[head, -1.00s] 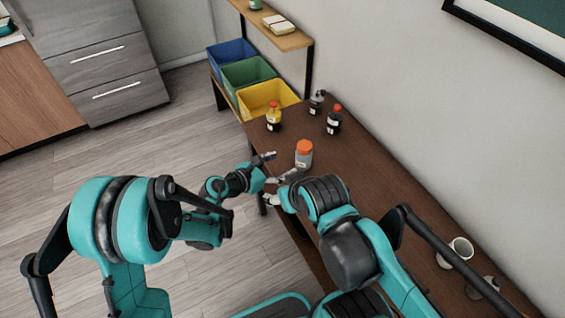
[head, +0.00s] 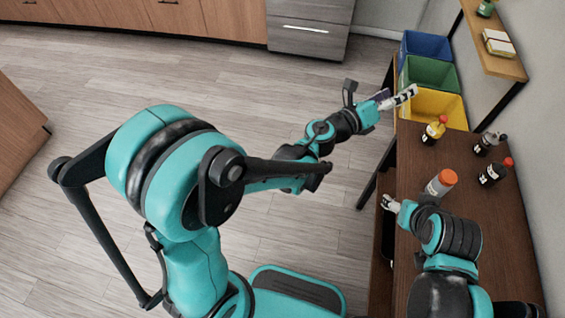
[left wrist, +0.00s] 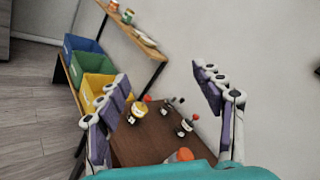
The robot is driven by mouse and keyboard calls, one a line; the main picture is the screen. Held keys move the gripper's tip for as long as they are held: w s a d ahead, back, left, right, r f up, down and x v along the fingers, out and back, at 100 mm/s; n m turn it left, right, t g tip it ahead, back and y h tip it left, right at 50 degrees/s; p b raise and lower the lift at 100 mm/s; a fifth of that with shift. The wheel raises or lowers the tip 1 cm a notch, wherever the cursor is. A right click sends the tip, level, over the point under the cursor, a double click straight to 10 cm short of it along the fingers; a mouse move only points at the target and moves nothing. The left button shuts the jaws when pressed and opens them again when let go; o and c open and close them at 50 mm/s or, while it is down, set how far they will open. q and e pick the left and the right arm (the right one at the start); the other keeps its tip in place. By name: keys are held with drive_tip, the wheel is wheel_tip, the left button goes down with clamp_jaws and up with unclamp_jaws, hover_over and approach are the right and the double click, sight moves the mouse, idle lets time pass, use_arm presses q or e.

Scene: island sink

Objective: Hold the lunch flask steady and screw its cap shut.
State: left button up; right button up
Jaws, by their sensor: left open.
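The lunch flask (head: 437,188), grey with an orange cap (head: 448,177), stands upright on the brown table. The cap sits on top; I cannot tell how tightly.
A yellow-labelled bottle (head: 434,130) and two dark bottles, one red-capped (head: 495,172) and one pump-topped (head: 489,143), stand behind the flask. Blue, green and yellow bins (head: 437,103) stand past the table's far end. A shelf (head: 493,45) is above. The floor left is clear.

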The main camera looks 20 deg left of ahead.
use_arm(q)
drive_tip(key=a+r+n+t+y, duration=0.2)
drive_tip(key=a+n+y, duration=0.1)
drive_tip(key=a+n, duration=0.25)
drive_tip(key=a+r+n+t+y, duration=0.1)
drive_tip(key=a+r+n+y, duration=0.2)
drive_tip(key=a+n, duration=0.25)
drive_tip(key=s+a+f+n+g+y, duration=0.1)
drive_tip(key=s+a+f+n+y, duration=0.15)
drive_tip(key=a+n, duration=0.4)
drive_tip(key=s+a+f+n+g+y, duration=0.1)
drive_tip(key=s+a+n+y, duration=0.3)
drive_tip(key=a, duration=0.4)
drive_tip(key=s+a+f+n+g, duration=0.1)
drive_tip(key=s+f+n+g, duration=0.3)
drive_tip(key=s, duration=0.5)
drive_tip(key=s+f+n+g+h, duration=0.1)
drive_tip(key=s+f+n+g, duration=0.3)
drive_tip(key=s+f+n, duration=0.4)
drive_tip(key=shift+s+a+n, duration=0.35)
drive_tip(key=shift+s+n, duration=0.1)
drive_tip(key=shift+n, duration=0.1)
drive_tip(key=shift+f, duration=0.1)
